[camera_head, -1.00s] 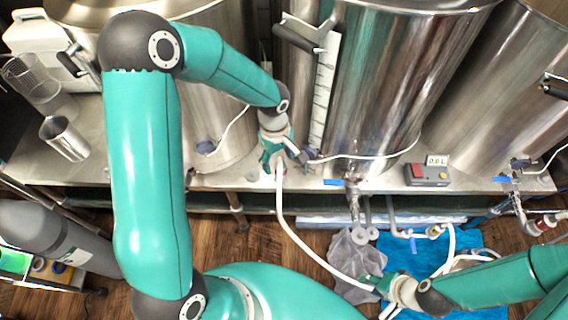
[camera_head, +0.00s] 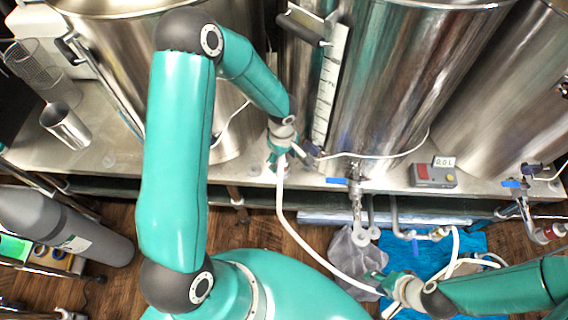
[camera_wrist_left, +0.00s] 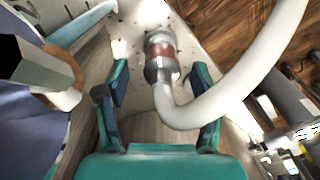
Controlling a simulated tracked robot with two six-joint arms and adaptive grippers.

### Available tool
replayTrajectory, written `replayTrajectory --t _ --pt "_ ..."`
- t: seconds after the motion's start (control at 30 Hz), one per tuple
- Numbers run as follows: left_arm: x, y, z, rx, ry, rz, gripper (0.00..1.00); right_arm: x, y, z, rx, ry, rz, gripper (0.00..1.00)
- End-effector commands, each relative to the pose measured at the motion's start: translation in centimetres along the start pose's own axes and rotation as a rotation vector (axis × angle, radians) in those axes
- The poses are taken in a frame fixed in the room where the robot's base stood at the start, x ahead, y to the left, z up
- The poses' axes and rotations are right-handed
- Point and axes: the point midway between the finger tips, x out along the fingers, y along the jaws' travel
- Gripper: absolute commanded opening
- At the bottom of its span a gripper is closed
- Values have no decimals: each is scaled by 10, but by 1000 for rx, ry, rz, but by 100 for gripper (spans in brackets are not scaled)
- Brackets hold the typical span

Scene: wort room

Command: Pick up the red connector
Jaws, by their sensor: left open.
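The red connector (camera_wrist_left: 160,62) shows in the left wrist view as a metal fitting with a reddish band, at the end of a thick white hose (camera_wrist_left: 215,100). My left gripper (camera_wrist_left: 161,75) is open, with one finger on each side of the fitting and hose bend; I cannot tell whether they touch. In the head view my left gripper (camera_head: 279,152) is at the bench edge, at the top of the hose (camera_head: 283,200), and the connector is hidden there. My right gripper (camera_head: 380,285) is low at the right beside the hose; its grip is unclear.
Steel kettles (camera_head: 410,90) stand on the bench (camera_head: 60,150). A grey control box (camera_head: 433,176) sits near its front edge. Below are a valve pipe (camera_head: 356,205), a blue cloth (camera_head: 470,243) and a grey cloth (camera_head: 350,255). A grey cylinder (camera_head: 60,225) lies at left.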

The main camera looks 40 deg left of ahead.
Motion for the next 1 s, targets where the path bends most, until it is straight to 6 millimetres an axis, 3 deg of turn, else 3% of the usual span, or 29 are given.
replayTrajectory --t 0.17,0.43,0.83,1.0 --pt "21 0 0 0 -1 -1 68 1 0 0 0 0 0 40" --pt "23 0 0 -1 0 1 68 1 0 0 0 0 0 40" --pt "23 0 0 -1 1 1 1 1 0 0 0 0 0 40" --pt "23 0 0 -1 1 1 0 1 0 0 0 0 0 40"
